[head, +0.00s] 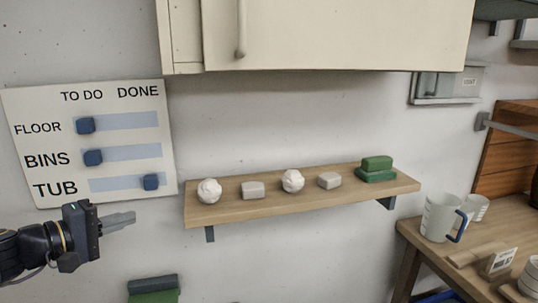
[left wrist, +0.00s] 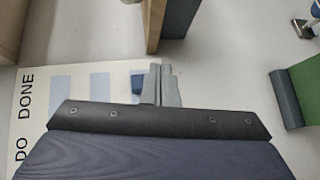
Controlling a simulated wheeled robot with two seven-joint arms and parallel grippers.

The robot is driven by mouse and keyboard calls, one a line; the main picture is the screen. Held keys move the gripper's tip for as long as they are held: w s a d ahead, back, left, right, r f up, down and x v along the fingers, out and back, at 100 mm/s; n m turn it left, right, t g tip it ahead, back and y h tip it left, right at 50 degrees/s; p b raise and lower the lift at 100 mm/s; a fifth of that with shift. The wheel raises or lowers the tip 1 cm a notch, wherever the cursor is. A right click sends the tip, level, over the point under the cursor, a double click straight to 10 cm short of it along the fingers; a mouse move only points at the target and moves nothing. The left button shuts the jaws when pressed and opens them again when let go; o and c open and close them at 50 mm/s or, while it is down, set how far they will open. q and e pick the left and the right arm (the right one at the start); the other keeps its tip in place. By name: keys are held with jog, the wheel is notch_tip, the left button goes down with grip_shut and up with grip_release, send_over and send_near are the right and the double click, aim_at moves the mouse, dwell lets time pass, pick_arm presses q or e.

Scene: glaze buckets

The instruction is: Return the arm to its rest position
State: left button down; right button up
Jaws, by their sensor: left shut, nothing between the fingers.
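My left gripper (head: 121,220) is at the lower left of the head view, in front of the wall just right of and below the TUB row of the to-do board. Its fingers are shut with nothing between them. In the left wrist view the closed fingers (left wrist: 162,85) point up the picture, close to the dark blue TUB slider. The white board (head: 88,143) has FLOOR, BINS and TUB rows. The FLOOR slider (head: 85,125) and BINS slider (head: 93,157) sit at the left, and the TUB slider (head: 151,182) sits at the right, under DONE. My right gripper is not in view.
A wooden shelf (head: 300,202) holds white lumps, grey blocks and a green block (head: 376,168), right of the gripper. A cream cabinet (head: 330,35) hangs above. A table with a mug (head: 438,217) stands at the right. A green item (head: 153,290) is below the gripper.

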pick_arm(q)
jog(key=s+d+f+m+g, duration=0.3)
jog(key=s+d+g, duration=0.1)
jog(key=s+d, duration=0.4)
jog(key=s+d+f+m+g+y, duration=0.1)
jog(key=s+d+f+m+y, duration=0.1)
jog(key=s+f, duration=0.4)
jog(key=s+d+f+m+g+y+p, duration=0.1)
jog(key=s+d+f+m+g+y, duration=0.1)
jog(key=s+f, duration=0.5)
jog(key=s+m+y, duration=0.1)
jog(key=s, duration=0.3)
jog(key=shift+s+f+m+g, duration=0.15)
jog(key=shift+s+m+g, duration=0.05)
jog(key=shift+m+g, duration=0.1)
jog(key=shift+d, duration=0.1)
